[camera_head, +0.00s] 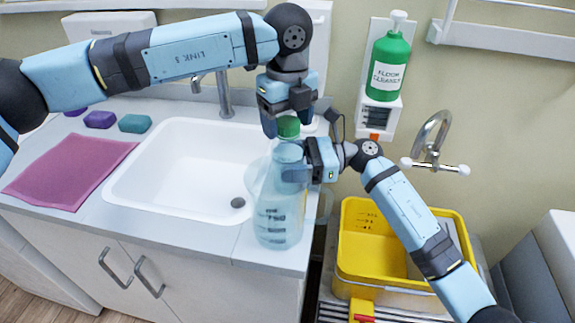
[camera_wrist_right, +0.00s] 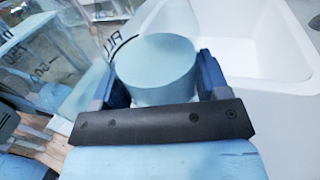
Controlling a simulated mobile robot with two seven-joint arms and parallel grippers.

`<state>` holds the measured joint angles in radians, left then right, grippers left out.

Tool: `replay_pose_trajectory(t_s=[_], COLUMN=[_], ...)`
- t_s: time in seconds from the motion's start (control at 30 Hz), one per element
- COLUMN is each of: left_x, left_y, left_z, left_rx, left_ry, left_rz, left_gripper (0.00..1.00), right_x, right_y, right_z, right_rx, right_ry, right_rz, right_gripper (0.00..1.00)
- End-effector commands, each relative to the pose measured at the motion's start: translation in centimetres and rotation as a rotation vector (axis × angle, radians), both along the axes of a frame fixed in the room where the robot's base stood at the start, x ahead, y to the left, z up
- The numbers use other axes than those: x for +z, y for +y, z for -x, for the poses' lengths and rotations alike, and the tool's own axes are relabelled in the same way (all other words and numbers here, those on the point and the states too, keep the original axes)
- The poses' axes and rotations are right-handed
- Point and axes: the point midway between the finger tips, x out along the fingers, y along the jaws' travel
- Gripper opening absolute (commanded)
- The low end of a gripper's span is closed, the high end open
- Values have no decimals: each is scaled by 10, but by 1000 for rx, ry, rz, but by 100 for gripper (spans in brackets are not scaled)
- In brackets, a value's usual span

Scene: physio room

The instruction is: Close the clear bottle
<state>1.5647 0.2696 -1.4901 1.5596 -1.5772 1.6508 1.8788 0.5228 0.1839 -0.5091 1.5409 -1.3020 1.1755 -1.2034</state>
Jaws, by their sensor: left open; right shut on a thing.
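The clear bottle (camera_head: 278,215) is a large see-through bluish bottle with dark markings, upright on the counter's front right corner beside the sink. A green cap (camera_head: 288,127) sits at its top; I cannot tell whether it is seated. My left gripper (camera_head: 287,121) is open, pointing down from above, with its fingers on either side of the cap. My right gripper (camera_head: 297,164) comes from the right and is shut on the upper part of the bottle. In the right wrist view the pale bottle part (camera_wrist_right: 155,62) is between the fingers; the cap does not show there.
A white sink (camera_head: 180,180) with a tap (camera_head: 224,95) is left of the bottle. A pink cloth (camera_head: 70,172) and small purple and teal blocks lie further left. A yellow bucket (camera_head: 349,265) stands right of the counter. A green floor cleaner bottle (camera_head: 388,62) hangs on the wall.

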Motion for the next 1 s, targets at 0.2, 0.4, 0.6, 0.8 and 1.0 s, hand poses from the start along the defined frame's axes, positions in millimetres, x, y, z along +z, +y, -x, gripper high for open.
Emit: replay_pose_trajectory(t_s=[0.2, 0.4, 0.6, 0.8, 1.0], left_x=[0, 1, 1, 0, 0], left_y=[0, 0, 0, 0, 0], left_z=[0, 0, 0, 0, -1], left_rx=[0, 0, -44, -396, -850], left_ry=[0, 0, 0, 0, -1], left_rz=[0, 0, 0, 0, -1], left_gripper=[54, 20, 20, 20, 20], right_x=[0, 0, 0, 0, 0], right_y=[0, 0, 0, 0, 0], right_z=[0, 0, 0, 0, 0], right_rx=[0, 0, -1, -1, -1], right_ry=[0, 0, 0, 0, 0], right_rz=[0, 0, 0, 0, 0], right_gripper=[2, 2, 2, 2, 2])
